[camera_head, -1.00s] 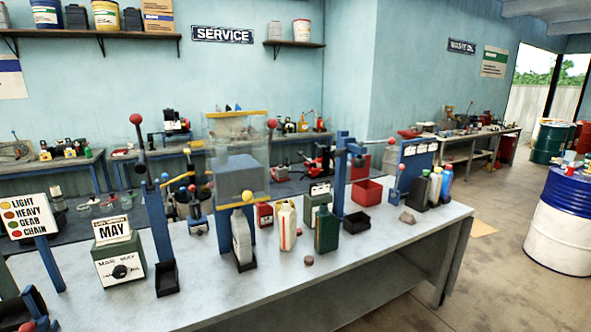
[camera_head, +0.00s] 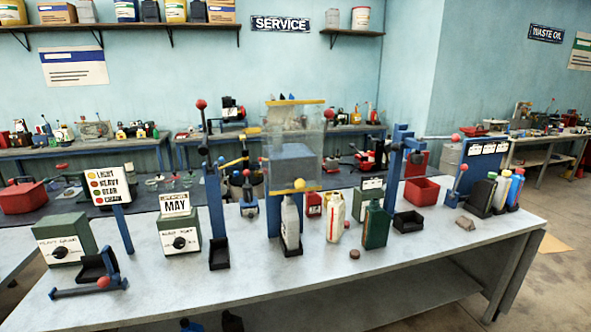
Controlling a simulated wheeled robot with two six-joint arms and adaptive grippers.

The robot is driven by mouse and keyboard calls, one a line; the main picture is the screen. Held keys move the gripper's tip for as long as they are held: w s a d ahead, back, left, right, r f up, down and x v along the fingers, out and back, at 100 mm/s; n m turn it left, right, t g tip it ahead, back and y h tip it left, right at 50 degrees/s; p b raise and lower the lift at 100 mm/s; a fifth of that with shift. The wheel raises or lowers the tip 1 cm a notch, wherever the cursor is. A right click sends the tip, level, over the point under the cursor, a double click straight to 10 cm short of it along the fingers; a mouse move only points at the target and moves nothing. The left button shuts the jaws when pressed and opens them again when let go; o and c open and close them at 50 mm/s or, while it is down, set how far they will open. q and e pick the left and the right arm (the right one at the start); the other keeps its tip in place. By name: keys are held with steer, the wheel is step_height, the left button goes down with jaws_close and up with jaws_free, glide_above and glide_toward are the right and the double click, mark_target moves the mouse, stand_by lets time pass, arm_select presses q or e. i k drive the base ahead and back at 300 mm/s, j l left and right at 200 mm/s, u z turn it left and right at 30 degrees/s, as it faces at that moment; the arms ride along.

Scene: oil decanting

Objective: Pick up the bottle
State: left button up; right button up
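Several bottles stand upright on the long grey workbench (camera_head: 330,278). A grey bottle (camera_head: 291,222) is in a small black holder below the clear-fronted blue stand. A cream bottle (camera_head: 335,217) with red marks and a dark green bottle (camera_head: 375,227) stand to its right on the bench. The frames do not show which bottle the task means. Neither of my grippers is in view.
Blue lever posts, green dial boxes (camera_head: 66,242) and a MAY sign (camera_head: 175,204) crowd the bench's left. A red bin (camera_head: 421,191) and a black tray (camera_head: 408,221) are right of the green bottle. A brown puck (camera_head: 354,254) lies near the front; the front strip is mostly clear.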

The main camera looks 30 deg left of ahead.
mark_target(291, 220)
steer(key=u, duration=1.5)
